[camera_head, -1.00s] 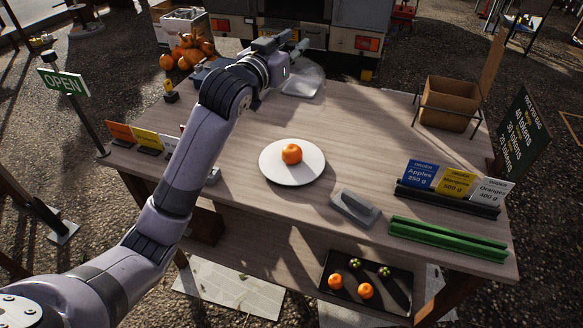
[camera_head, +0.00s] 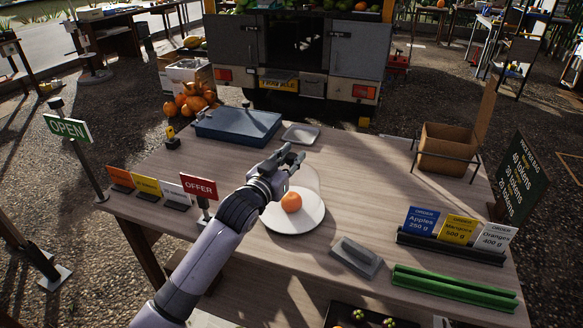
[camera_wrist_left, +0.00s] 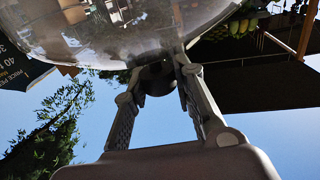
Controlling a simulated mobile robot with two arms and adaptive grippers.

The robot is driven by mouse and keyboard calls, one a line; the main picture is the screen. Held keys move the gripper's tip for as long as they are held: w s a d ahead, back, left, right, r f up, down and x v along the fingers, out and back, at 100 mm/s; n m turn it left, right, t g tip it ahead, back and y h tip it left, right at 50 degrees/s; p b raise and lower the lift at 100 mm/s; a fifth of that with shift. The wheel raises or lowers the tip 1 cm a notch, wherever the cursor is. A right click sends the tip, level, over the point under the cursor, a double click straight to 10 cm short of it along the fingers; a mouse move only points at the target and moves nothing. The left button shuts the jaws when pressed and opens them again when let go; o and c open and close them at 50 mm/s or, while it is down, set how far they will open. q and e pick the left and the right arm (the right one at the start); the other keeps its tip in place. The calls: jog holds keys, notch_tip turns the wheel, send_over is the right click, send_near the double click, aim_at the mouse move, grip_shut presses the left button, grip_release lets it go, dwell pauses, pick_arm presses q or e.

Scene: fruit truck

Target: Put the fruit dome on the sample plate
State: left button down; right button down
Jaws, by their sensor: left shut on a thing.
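The sample plate (camera_head: 313,218) is round and white and lies on the wooden table with an orange (camera_head: 291,202) on it. The fruit dome (camera_head: 307,179) is clear and faint in the head view, over the plate and orange. I cannot tell whether its rim touches the plate. My left gripper (camera_head: 293,158) is above the plate, shut on the dome's knob. In the left wrist view the dome (camera_wrist_left: 120,35) fills the top, and its dark knob (camera_wrist_left: 157,78) sits between the fingers. My right gripper is not in view.
A small grey tray (camera_head: 301,135) and a blue case (camera_head: 237,125) stand at the back. A red OFFER sign (camera_head: 199,188) stands left of my arm. A grey block (camera_head: 356,257), price cards (camera_head: 455,230) and green bars (camera_head: 455,287) lie to the right, with a cardboard box (camera_head: 449,145) behind.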

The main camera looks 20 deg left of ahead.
pick_arm(q)
jog(key=shift+f, duration=1.5)
jog(key=c, duration=1.8)
grip_release()
jog(key=shift+f, duration=0.15)
jog(key=o, duration=0.5)
jog(key=shift+c, duration=0.2)
jog(key=s+a, duration=0.2)
jog(key=s, duration=0.9)
jog(key=shift+s+a+b, duration=0.15)
jog(key=shift+s+b, duration=0.25)
